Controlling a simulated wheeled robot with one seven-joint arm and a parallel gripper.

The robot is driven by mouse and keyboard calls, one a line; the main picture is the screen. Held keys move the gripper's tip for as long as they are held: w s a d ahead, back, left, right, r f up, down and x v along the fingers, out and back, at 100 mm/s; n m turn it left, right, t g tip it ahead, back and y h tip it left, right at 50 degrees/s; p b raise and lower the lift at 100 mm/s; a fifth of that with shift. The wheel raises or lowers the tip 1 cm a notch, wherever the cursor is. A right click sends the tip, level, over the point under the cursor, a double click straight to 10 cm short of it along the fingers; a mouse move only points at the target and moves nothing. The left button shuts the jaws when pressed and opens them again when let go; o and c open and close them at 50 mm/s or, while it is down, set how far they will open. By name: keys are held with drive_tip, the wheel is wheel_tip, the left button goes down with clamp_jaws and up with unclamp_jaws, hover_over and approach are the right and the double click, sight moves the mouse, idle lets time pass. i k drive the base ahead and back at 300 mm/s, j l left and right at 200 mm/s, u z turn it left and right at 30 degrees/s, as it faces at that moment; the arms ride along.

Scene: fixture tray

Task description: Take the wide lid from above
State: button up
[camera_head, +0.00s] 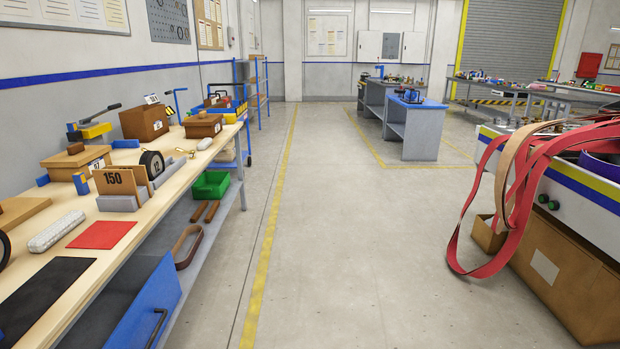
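Two lidded brown boxes sit on the wooden workbench at the left. The nearer box has a flat light-brown lid (75,157) with a small knob on top, and it looks the broader of the two. The farther box has a darker brown lid (204,120), also with a knob. Both lids rest on their boxes. I cannot tell for sure which one is the wide lid. My gripper is not in view.
The workbench (60,228) also holds a dark brown box (145,122), a card marked 150 (115,182), a red mat (102,235) and a black mat (45,290). A blue drawer (150,310) juts into the aisle. Red straps (480,205) hang at right. The middle floor is clear.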

sight(203, 117)
drive_tip(key=i+z, duration=0.25)
drive_tip(key=i, duration=2.6)
drive_tip(key=i+l+u, duration=0.1)
drive_tip(key=i, duration=0.85)
drive_tip(key=i+l+u, duration=0.1)
drive_tip(key=i+u, duration=0.3)
drive_tip(key=i+l+u, duration=0.15)
drive_tip(key=u, duration=0.25)
drive_tip(key=i+l+u, duration=1)
drive_tip(key=l+u, duration=0.2)
drive_tip(key=l, duration=0.15)
drive_tip(key=l+u, duration=0.25)
drive_tip(key=i+l, duration=0.05)
drive_tip(key=l, duration=0.05)
